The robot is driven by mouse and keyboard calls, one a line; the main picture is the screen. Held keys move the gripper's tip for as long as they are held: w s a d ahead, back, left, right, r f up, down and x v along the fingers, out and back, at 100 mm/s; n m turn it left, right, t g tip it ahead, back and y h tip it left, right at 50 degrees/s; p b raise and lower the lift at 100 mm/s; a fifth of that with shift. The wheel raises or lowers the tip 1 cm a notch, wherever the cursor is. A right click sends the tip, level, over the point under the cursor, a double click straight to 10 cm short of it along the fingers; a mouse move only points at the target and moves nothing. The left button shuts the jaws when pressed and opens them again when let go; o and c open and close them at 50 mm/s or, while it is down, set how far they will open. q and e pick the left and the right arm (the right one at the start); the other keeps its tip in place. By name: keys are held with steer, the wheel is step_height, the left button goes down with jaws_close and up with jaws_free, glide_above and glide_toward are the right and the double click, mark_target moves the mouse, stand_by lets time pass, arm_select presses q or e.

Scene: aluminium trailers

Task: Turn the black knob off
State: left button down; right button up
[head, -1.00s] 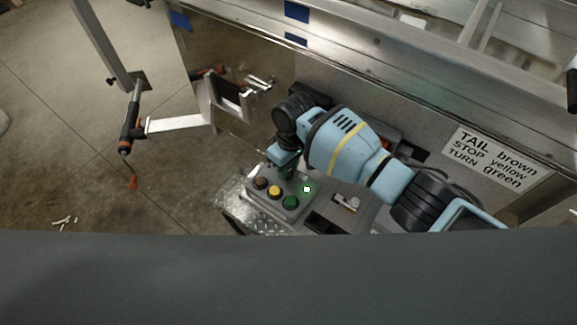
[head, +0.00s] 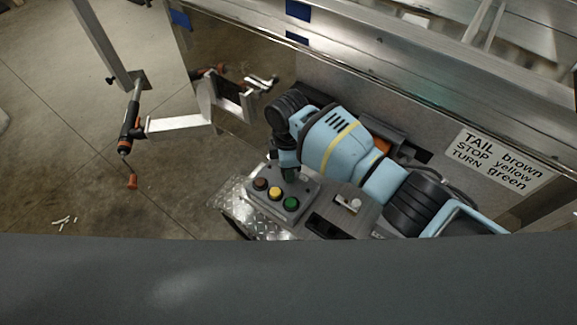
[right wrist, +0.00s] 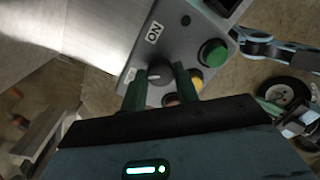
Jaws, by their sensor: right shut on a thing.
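A grey control box (head: 306,194) carries brown (head: 260,184), yellow (head: 275,193) and green (head: 291,203) buttons. My right gripper (right wrist: 159,84) points down over the box, its two green fingers on either side of the black knob (right wrist: 158,73), shut on it. The knob has a pale mark across it and sits near the "ON" label (right wrist: 154,32). In the head view my right gripper (head: 290,174) hides the knob. A small round indicator (right wrist: 185,20) on the box looks dark. I cannot identify my left gripper in these frames.
The box stands on a diamond-plate surface (head: 232,195). A grey panel with a small metal switch (head: 350,204) lies to its right. A wiring sign (head: 497,159) and trailer rails are behind.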

steer(key=shift+n, duration=1)
steer(key=o, duration=1)
steer(key=shift+c, duration=0.2)
steer(key=shift+r, duration=0.1)
steer(key=r, duration=0.6)
steer(key=shift+w+a+r, duration=0.15)
steer(key=shift+w+r, duration=0.15)
steer(key=shift+r+p, duration=0.3)
steer(key=shift+r, duration=0.25)
arm_select(q)
steer(key=shift+w+r, duration=0.35)
steer(key=shift+r, duration=0.05)
